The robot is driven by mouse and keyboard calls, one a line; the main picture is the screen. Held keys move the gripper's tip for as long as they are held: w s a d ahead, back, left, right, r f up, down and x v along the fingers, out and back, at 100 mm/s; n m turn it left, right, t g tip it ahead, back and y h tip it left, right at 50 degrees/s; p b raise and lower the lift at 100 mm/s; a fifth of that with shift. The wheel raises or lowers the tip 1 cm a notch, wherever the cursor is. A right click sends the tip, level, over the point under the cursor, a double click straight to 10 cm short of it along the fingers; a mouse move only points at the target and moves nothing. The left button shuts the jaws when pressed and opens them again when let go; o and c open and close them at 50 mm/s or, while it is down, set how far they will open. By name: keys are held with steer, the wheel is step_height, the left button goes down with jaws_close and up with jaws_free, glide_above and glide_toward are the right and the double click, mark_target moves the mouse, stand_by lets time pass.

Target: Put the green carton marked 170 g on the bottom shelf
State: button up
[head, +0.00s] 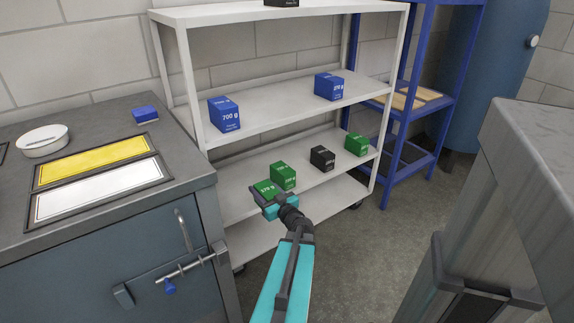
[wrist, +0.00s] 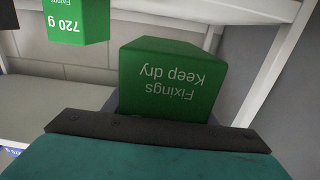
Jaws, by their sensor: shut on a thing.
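My gripper (head: 270,203) is shut on a green carton (head: 266,187) whose label looks like 170 g. It is at the front of the white rack's third shelf down; whether the carton touches that shelf I cannot tell. In the wrist view the held carton (wrist: 165,80) shows "Fixings, Keep dry" upside down, and the jaws are mostly hidden. The bottom shelf (head: 330,203) is the lowest board of the white rack, and its visible part is bare.
Another green carton (head: 284,174) stands just behind the held one; a black carton (head: 322,158) and a green carton (head: 356,144) stand farther right. Blue cartons (head: 225,115) are one shelf above. A grey workbench (head: 190,160) stands at left, a grey block (head: 535,170) at right.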

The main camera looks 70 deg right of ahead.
steer(key=shift+w, duration=0.1)
steer(key=b, duration=0.5)
glide_above(232, 199)
steer(key=f, duration=0.2)
steer(key=shift+w+d+r, duration=0.1)
steer(key=shift+r, duration=0.2)
steer(key=shift+f+b, duration=0.95)
steer(key=shift+f, duration=0.8)
steer(key=shift+f, duration=0.1)
steer(key=o, duration=1.1)
steer(key=shift+o, duration=0.2)
